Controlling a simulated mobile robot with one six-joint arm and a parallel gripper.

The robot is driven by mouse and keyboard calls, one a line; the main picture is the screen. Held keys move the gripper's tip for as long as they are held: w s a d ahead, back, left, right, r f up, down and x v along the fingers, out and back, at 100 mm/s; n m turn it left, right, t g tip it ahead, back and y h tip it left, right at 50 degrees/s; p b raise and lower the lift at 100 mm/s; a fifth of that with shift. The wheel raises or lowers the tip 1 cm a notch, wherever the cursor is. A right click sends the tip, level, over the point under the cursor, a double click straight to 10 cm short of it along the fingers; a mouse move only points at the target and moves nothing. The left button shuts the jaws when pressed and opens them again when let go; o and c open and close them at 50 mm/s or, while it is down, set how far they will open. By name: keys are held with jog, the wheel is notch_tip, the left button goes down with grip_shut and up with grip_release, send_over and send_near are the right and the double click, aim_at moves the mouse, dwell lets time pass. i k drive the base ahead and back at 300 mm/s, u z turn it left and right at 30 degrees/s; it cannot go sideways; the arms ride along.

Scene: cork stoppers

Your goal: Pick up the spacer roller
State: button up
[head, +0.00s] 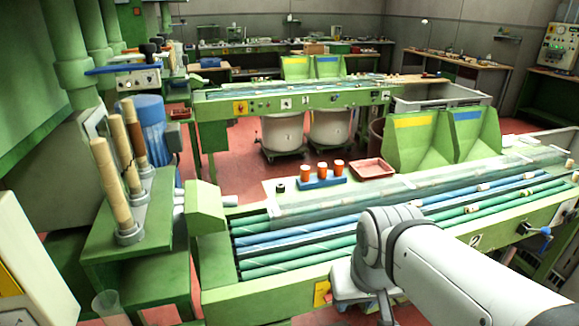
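No single part stands out for certain as the spacer roller. Long green rollers (300,262) and blue rollers (290,234) with pale spiral stripes lie side by side in the near green bench (270,292). A small dark cylinder (280,188) stands on the bench's back ledge, left of several orange-topped pieces on a blue block (322,181). I cannot tell whether any of these is the spacer roller. My white arm reaches in from the lower right and bends down over the bench's front edge, hiding part of the rollers. My gripper's fingertips do not show.
A reddish tray (372,168) sits on the back ledge. A green stand (135,240) holding tall wooden rods (107,180) is at the left. A clear cover lies over the back rollers. Red floor shows between the benches.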

aim_at(305, 169)
jog(key=z, duration=0.05)
jog(key=i, duration=1)
jog(key=u, duration=0.05)
